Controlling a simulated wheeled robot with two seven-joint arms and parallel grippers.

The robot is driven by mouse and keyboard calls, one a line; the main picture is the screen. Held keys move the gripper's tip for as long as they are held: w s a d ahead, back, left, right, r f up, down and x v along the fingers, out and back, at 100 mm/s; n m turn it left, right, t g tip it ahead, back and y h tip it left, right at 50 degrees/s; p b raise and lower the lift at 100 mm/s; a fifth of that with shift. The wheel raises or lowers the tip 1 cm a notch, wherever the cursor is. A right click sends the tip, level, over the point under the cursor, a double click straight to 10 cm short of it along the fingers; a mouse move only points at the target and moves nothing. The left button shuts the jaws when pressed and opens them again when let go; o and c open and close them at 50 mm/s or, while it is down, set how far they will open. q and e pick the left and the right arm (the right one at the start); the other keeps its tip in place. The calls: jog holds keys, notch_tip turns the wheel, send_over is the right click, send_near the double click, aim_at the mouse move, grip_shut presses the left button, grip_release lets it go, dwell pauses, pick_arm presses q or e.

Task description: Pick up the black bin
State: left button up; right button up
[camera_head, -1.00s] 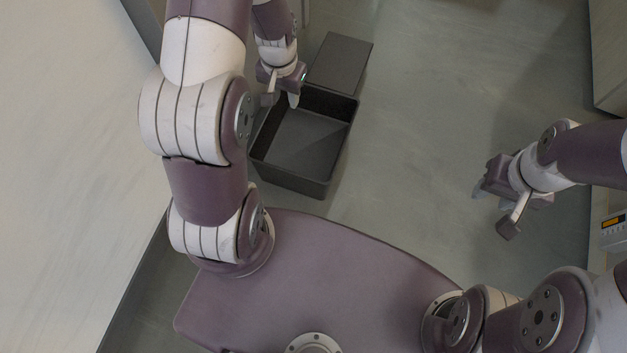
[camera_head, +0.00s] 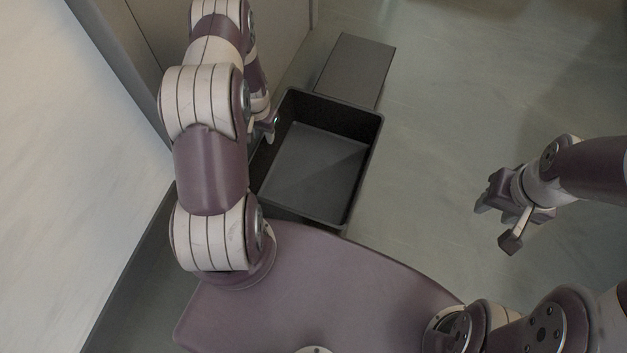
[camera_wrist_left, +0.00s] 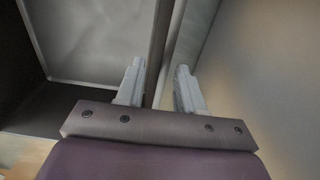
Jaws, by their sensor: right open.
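The black bin (camera_head: 315,170) is an open, empty rectangular tub on the floor, just ahead of my base in the head view. My left gripper (camera_head: 268,128) is at the bin's left rim, partly hidden by my own arm. In the left wrist view, its two fingers (camera_wrist_left: 159,88) are apart, with the bin's side wall (camera_wrist_left: 158,45) running between them. The bin's inside shows to the left of that wall. My right gripper (camera_head: 505,215) is open and empty, well to the right of the bin.
A dark grey block (camera_head: 355,68) stands right behind the bin. A grey cabinet front (camera_head: 280,35) and a pale counter (camera_head: 70,150) are close on the left. The floor (camera_head: 460,110) to the right of the bin is clear.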

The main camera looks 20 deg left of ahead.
aim_at(268, 148)
pick_arm(q)
jog(key=f+b, duration=0.2)
jog(key=f, duration=0.1)
jog(key=f+b, duration=0.1)
jog(key=f, duration=0.1)
jog(key=shift+w+d, duration=0.1)
jog(key=shift+w, duration=0.25)
jog(key=shift+r, duration=0.15)
grip_shut()
dwell(0.7)
